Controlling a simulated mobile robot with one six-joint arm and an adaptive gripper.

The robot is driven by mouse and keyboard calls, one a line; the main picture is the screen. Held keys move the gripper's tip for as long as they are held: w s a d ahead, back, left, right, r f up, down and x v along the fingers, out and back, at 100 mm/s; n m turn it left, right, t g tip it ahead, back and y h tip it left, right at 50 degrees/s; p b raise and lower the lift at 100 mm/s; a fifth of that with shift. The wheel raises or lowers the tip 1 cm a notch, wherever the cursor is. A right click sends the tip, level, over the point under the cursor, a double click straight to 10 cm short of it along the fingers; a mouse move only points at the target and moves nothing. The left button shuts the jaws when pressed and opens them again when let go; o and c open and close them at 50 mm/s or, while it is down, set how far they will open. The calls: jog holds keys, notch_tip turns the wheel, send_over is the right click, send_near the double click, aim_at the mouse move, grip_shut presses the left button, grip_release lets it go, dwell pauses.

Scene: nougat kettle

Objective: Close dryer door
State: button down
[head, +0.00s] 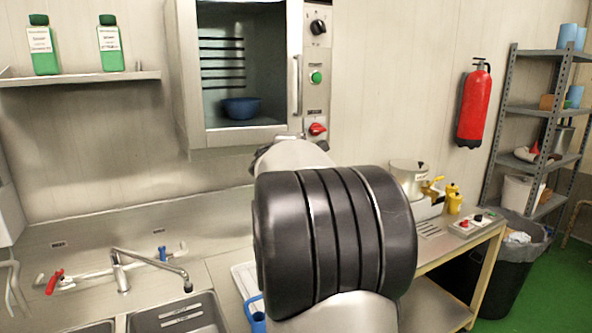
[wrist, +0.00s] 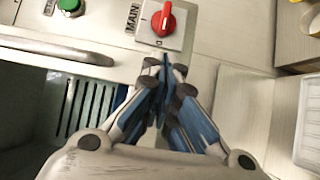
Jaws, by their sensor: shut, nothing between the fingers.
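The dryer (head: 246,140) is a wall cabinet at the top centre of the head view. Its door frame (head: 199,100) surrounds a large window, with a vertical handle (head: 297,85) on the right side. The door looks flush or nearly flush with the panel; a small gap cannot be told. In the wrist view the handle (wrist: 58,48) is at upper left. My gripper (wrist: 165,70) is shut and empty, its blue fingertips just below the red knob (wrist: 164,20) in the picture. Contact cannot be told. My arm hides the gripper in the head view.
A blue bowl (head: 241,108) shows inside the dryer. The control panel (head: 316,50) carries a green button (head: 316,77) and knobs. Below are a sink tap (head: 120,265) and a worktop with a pot (head: 409,175). A fire extinguisher (head: 474,105) hangs at right.

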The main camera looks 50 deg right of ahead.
jog(key=w+d+r+n+t+y+b, duration=0.1)
jog(key=w+d+t+b, duration=0.1)
jog(key=w+d, duration=0.2)
jog(key=shift+w+n+b, duration=0.3)
jog(key=shift+w+b, duration=0.05)
jog(key=shift+w, duration=0.3)
jog(key=shift+r, duration=0.1)
